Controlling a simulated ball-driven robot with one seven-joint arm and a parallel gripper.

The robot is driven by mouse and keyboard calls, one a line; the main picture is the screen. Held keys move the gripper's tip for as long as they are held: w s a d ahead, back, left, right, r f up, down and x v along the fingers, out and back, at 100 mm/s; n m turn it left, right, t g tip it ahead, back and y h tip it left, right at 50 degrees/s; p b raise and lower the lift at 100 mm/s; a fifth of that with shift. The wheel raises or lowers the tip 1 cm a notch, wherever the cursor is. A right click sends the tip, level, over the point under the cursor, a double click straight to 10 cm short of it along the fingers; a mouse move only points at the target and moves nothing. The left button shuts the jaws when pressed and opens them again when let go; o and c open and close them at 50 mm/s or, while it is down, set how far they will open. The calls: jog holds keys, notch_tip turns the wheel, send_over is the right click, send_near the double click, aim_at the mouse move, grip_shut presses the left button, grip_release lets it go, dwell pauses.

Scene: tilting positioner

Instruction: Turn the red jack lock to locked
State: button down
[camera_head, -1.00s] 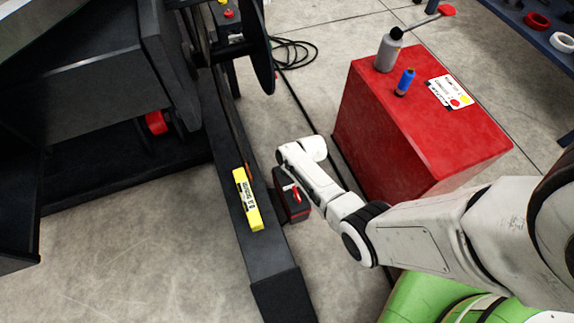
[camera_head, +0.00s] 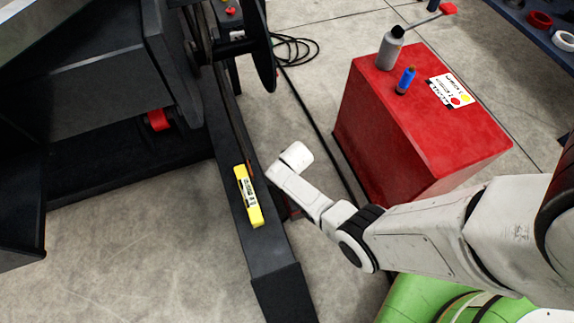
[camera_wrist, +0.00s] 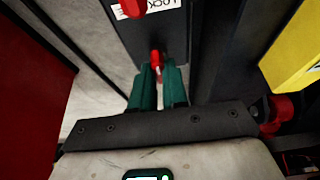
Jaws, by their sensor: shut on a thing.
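In the wrist view, my gripper (camera_wrist: 159,78) has its two teal fingers closed on a small red lever end (camera_wrist: 156,58), which I take to be part of the red jack lock. The lever end pokes up between the fingertips, and the rest of it is hidden by them. Just beyond, a dark box (camera_wrist: 160,27) carries a white label (camera_wrist: 165,5) reading "LOCK", partly cut off at the top edge. A second red part (camera_wrist: 131,8) sits over the label's left end. In the head view my own arm covers the fingers and most of the box.
A yellow spirit level (camera_head: 248,197) lies on the dark beam (camera_head: 262,252) beside my wrist. A red cabinet (camera_head: 430,140) stands to the right, with a grey bottle (camera_head: 390,52) and blue bottle (camera_head: 405,80) on top. A black cable (camera_head: 300,50) lies on the floor.

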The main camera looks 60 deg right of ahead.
dwell(0.4)
jog(key=c, duration=1.1)
grip_release()
jog(key=shift+c, duration=0.2)
jog(key=p+v, duration=0.6)
jog(key=v, duration=0.4)
jog(key=shift+r+p, duration=0.3)
jog(key=shift+r, duration=0.1)
jog(key=shift+s+a, duration=0.1)
